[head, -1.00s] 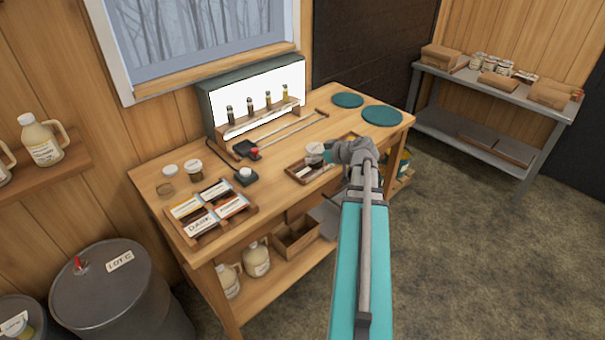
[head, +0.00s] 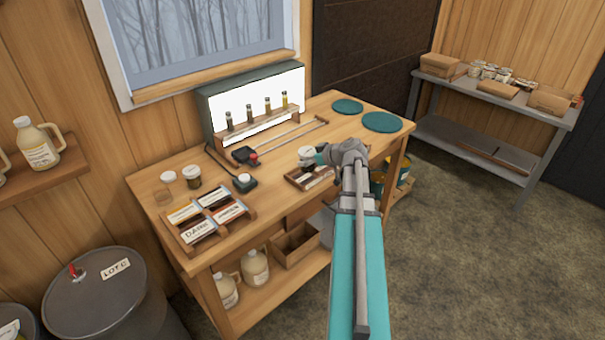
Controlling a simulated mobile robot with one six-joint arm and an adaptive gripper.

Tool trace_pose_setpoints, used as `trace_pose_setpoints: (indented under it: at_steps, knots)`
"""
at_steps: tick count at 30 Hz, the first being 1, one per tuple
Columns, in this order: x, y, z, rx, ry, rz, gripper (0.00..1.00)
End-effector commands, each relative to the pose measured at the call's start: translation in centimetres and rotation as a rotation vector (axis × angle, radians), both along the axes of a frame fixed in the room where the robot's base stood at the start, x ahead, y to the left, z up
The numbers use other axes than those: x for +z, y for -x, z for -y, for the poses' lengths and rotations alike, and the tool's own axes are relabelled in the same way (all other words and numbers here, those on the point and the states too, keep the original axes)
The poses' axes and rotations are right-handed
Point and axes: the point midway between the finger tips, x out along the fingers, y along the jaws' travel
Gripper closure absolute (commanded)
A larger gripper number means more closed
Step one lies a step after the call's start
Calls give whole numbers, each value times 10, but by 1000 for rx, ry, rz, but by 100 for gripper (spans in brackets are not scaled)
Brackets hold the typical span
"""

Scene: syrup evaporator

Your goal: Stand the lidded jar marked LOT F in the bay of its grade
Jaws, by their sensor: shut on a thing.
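My gripper (head: 324,154) is over the right part of the wooden bench, shut on a small white-lidded jar (head: 306,155). The jar is upright above a small wooden tray (head: 296,181); I cannot read a lot mark on it. The rack of grade bays (head: 206,215) lies at the bench's front left, with labelled cards in its compartments; one reads DARK.
A lit box with a row of sample vials (head: 257,118) stands at the back. Two teal discs (head: 381,122) lie at the right. A grey drum marked LOT C (head: 105,290) stands at the left.

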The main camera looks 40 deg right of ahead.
Motion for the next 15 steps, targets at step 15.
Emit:
trace_pose_setpoints:
  at_steps: [15]
  knots:
    - [-52, -54, 31, 0, 1, 0, 74]
